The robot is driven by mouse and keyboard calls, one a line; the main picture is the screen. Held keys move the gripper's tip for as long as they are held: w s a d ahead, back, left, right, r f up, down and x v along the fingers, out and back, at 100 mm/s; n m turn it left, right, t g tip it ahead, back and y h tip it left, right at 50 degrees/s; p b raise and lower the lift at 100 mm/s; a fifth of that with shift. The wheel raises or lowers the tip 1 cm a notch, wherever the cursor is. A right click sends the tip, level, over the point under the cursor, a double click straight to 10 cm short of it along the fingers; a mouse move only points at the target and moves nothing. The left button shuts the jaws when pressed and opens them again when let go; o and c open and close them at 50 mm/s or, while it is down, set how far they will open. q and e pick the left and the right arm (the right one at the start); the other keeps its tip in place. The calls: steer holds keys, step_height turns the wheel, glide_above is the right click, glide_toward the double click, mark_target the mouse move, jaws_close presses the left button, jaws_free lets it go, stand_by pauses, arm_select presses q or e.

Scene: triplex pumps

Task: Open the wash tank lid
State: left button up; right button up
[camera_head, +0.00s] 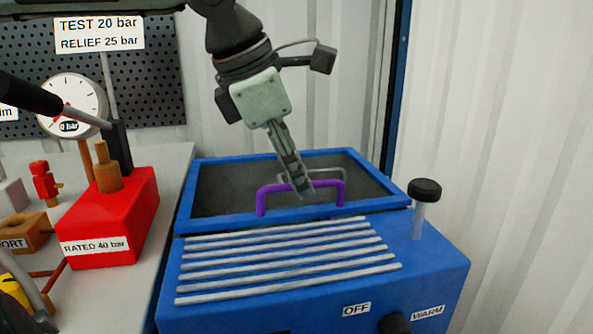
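The blue wash tank (440,270) stands at the middle right. Its top has a raised blue frame (185,200) around a dark grey panel (225,185); I cannot tell clearly whether this is the lid's surface or the tank's inside. A purple handle (262,200) stands at the front of the panel, with a thinner grey bar (344,174) behind it. My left gripper (303,188) comes down from above, its fingertips at the purple handle's top bar. The fingers show nearly edge-on, so their gap and grip are hidden. My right gripper is not in view.
White ribs (290,262) cover the tank's front top. A black-knobbed post (424,190) stands at its right, an OFF/WARM knob (395,324) at the front. Left, a bench holds a red pump (110,220) and a gauge (70,105). Corrugated walls (500,120) stand close behind and right.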

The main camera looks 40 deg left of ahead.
arm_select(q)
steer(key=shift+c, duration=0.4)
jaws_close()
steer(key=shift+r, duration=0.1)
